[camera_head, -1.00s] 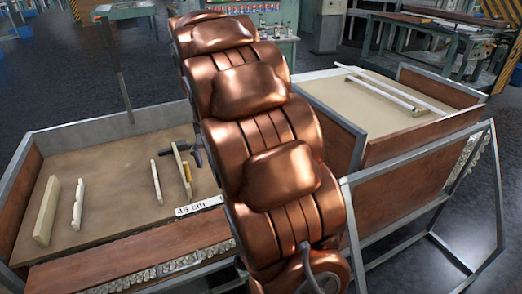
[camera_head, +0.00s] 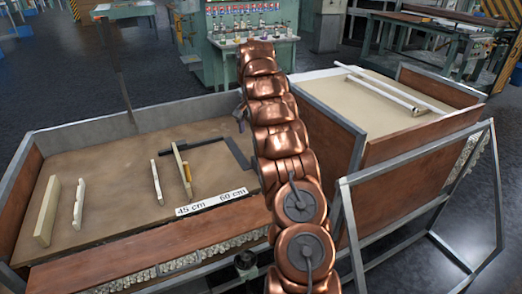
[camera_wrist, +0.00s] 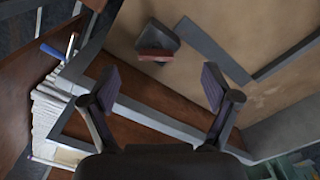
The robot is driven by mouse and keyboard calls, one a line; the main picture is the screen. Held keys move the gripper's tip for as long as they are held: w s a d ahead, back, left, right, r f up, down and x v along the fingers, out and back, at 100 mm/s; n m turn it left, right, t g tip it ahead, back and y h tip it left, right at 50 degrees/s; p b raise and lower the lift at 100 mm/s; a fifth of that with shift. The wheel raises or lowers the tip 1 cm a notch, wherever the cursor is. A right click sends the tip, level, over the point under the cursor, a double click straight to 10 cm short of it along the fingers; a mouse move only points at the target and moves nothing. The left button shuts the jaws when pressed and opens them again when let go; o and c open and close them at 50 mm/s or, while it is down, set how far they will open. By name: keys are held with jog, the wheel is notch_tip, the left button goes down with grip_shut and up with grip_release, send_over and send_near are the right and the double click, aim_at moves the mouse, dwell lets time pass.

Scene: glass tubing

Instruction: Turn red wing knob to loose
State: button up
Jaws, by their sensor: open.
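A small red piece (camera_wrist: 155,54), which looks like the red wing knob, sits at the edge of a dark grey block (camera_wrist: 157,38) over the tan board in the wrist view. Its exact turn angle is too small to tell. My gripper (camera_wrist: 161,75) is open, with its two dark fingers apart and nothing between them. The red piece lies beyond the fingertips, near the middle of the gap, and is not touched. In the head view I cannot make out the knob; my copper arm covers that part of the bench.
The bench board (camera_head: 110,200) holds upright pale strips (camera_head: 47,212), dark flat bars (camera_head: 237,153) and a label strip (camera_head: 212,201) reading 45 cm and 60 cm. A wooden side panel (camera_head: 333,135) stands right of my arm. A metal-framed rack (camera_head: 425,205) is at the right.

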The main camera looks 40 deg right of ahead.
jog(key=d+f, duration=0.2)
jog(key=d, duration=0.1)
jog(key=shift+d+m, duration=0.2)
jog(key=shift+m, duration=0.2)
jog(key=shift+d+f, duration=0.15)
jog(key=shift+f+p, duration=0.4)
jog(key=shift+f, duration=3.4)
jog(key=c, duration=1.1)
